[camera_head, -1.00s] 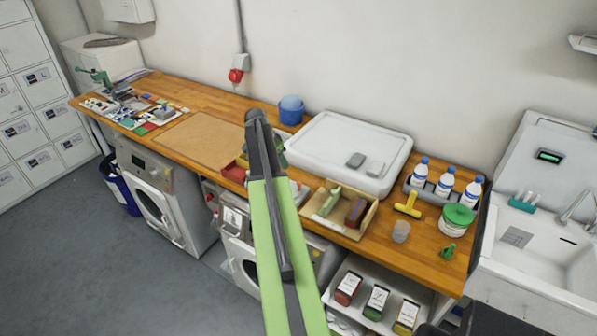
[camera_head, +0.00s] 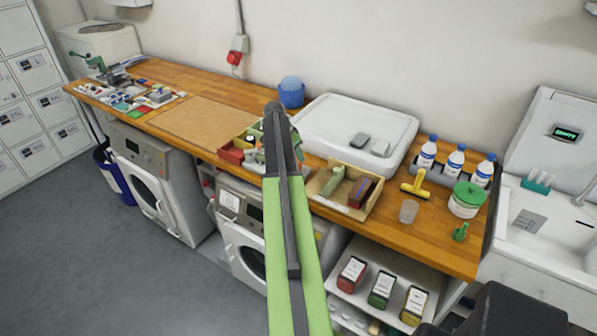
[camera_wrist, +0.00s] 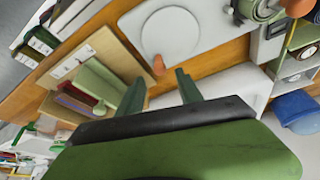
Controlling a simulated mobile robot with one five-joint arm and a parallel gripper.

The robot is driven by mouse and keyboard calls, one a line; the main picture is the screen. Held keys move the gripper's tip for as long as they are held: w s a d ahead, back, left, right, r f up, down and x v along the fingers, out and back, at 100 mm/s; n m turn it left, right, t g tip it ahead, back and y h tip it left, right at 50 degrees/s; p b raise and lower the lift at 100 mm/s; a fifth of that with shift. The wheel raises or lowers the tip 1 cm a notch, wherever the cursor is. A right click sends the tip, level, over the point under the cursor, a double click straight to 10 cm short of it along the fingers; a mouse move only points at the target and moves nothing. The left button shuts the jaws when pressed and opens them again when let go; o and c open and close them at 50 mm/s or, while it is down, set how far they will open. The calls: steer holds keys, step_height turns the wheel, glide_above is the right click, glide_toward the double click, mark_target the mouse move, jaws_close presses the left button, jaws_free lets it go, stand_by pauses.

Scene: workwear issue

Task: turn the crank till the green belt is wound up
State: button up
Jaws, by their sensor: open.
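In the wrist view a pale round disc (camera_wrist: 170,33) sits on a light plate, with an orange-brown knob (camera_wrist: 158,64) at its lower edge; this looks like the crank. A green coiled roll (camera_wrist: 262,9), probably the belt, is at the upper right, cut by the frame edge. My gripper (camera_wrist: 160,84) is open and empty, its two dark green fingers apart just below the knob, with no clear contact. In the head view my arm hides most of the device; only bits of green and grey (camera_head: 250,157) show beside it. How much belt is wound cannot be told.
A wooden tray (camera_head: 328,199) with a green block and a dark red item stands right of my arm. Behind are a white basin-like unit (camera_head: 340,118) and a blue bucket (camera_head: 291,95). Bottles (camera_head: 456,160) stand farther right. A brown board (camera_head: 195,122) lies at left.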

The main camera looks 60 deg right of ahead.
steer(key=b+x, duration=0.2)
steer(key=x, duration=0.2)
steer(key=shift+f+b, duration=0.35)
steer(key=shift+b, duration=0.05)
steer(key=shift+d+r, duration=0.1)
